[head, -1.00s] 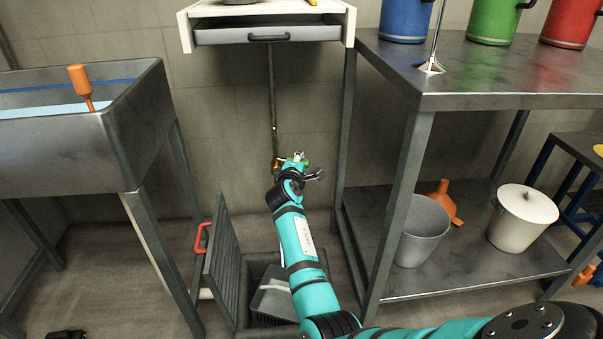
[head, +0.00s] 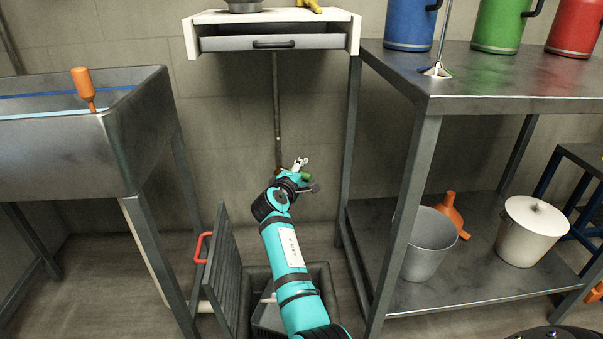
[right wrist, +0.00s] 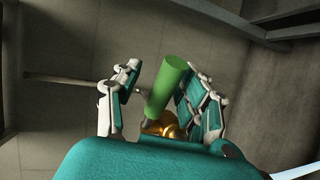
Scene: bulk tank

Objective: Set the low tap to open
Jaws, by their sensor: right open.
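The low tap has a green handle (right wrist: 168,88) and a brass body (right wrist: 165,125). It sits low at the wall pipe (head: 277,110), under the white drawer unit. My right gripper (head: 304,175) is at the tap. In the right wrist view its open fingers (right wrist: 163,82) stand on both sides of the green handle, with a visible gap on the left; contact on the right is unclear. In the head view the hand mostly hides the tap, and a bit of green shows between the fingers. My left gripper is not in view.
A metal sink (head: 130,120) stands at left. A steel table (head: 480,85) with a lower shelf stands close at right, holding a grey bucket (head: 426,250) and a white lidded pot (head: 528,230).

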